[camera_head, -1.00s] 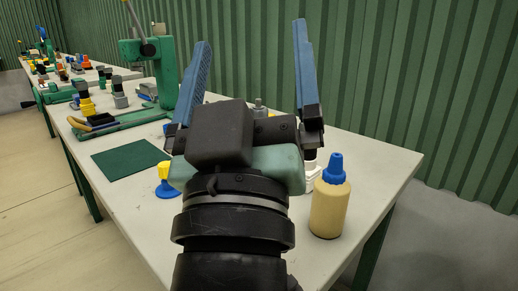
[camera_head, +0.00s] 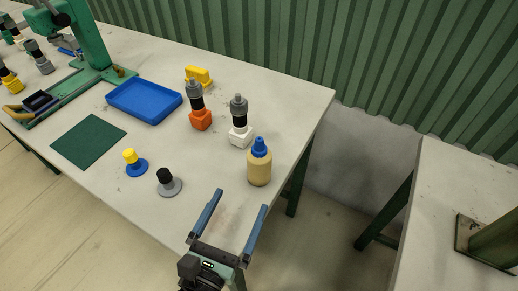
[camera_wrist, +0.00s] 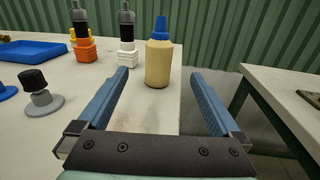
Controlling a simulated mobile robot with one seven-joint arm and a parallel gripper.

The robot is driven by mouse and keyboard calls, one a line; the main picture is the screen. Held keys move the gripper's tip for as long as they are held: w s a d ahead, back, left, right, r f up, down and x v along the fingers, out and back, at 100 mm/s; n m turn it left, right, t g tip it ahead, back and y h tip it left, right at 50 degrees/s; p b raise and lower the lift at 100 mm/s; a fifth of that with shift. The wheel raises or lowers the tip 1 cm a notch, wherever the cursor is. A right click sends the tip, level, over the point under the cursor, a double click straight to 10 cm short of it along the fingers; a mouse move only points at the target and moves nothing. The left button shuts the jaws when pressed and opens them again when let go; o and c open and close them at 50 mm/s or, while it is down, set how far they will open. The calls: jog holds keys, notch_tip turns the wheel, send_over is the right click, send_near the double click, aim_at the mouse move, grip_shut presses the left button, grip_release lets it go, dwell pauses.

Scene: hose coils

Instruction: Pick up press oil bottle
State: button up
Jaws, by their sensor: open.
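The press oil bottle (camera_head: 259,168) is tan with a blue cap and stands upright near the right edge of the table.
A white-based fitting (camera_head: 240,136) stands close behind-left of the bottle, an orange-based fitting (camera_head: 200,117) farther left. A grey knob piece (camera_head: 168,184), a blue-and-yellow piece (camera_head: 132,163), a blue tray (camera_head: 145,101) and a green mat (camera_head: 88,141) lie left. Another table (camera_head: 445,190) stands right across a gap.

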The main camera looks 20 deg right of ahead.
aim_at(254, 169)
jog(key=x, duration=1.3)
jog(key=shift+a+f, duration=0.1)
jog(key=shift+c, duration=0.2)
jog(key=c, duration=1)
notch_tip(254, 169, up, 18)
jog(key=p, duration=0.6)
